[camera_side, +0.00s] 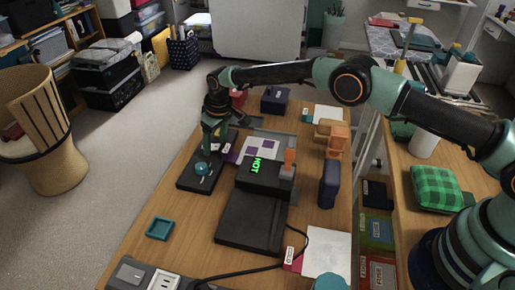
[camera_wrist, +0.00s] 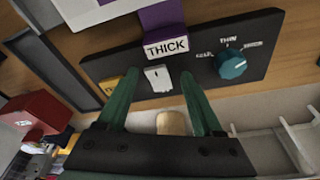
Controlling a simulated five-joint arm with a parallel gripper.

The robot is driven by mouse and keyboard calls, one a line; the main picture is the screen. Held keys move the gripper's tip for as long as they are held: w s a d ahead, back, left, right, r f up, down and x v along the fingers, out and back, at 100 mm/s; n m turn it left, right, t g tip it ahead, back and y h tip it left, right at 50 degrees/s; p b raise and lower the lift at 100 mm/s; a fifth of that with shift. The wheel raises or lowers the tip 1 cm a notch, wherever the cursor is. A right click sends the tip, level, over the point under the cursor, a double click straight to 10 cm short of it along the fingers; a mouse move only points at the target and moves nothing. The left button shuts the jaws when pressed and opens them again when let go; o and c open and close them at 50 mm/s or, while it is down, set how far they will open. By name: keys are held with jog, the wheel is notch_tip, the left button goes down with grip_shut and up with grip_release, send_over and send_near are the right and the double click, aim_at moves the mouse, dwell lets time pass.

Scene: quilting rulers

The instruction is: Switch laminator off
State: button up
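The laminator (camera_side: 262,178) is a dark box on the wooden table, with a green lit "HOT" on its top. A black control panel (camera_side: 194,181) lies to its left. In the wrist view the panel (camera_wrist: 262,30) carries a small white switch (camera_wrist: 158,78), a teal knob (camera_wrist: 232,65) with "THIN" above it, and a purple block (camera_wrist: 162,28) labelled "THICK". My gripper (camera_side: 212,150) is over the far part of the panel. In the wrist view its green fingers (camera_wrist: 161,78) are apart, one on each side of the switch. I cannot tell whether they touch it.
A teal tray (camera_side: 160,228) sits at the table's front left. A black cable (camera_side: 270,266) runs to a power strip (camera_side: 145,275) at the front edge. An orange and blue object (camera_side: 329,180) stands right of the laminator. Bare wood shows left of the laminator.

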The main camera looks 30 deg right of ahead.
jog(key=shift+r, duration=0.15)
jog(key=v, duration=1.1)
jog(key=shift+s+r, duration=0.15)
jog(key=shift+r, duration=0.2)
jog(key=shift+d, duration=0.1)
jog(key=s+d+r+m+t, duration=0.1)
jog(key=s+d+r, duration=0.4)
jog(key=d+r, duration=0.25)
jog(key=s+d+r+m+t, duration=0.1)
jog(key=s+d+r, duration=0.45)
jog(key=r, duration=0.25)
jog(key=s+d+m, duration=0.1)
jog(key=s+d, duration=0.3)
jog(key=s, duration=0.4)
jog(key=s+d+f+m+t, duration=0.1)
jog(key=s+d, duration=0.4)
jog(key=s, duration=0.4)
jog(key=shift+d+m+h, duration=0.2)
jog(key=shift+m+h, duration=0.2)
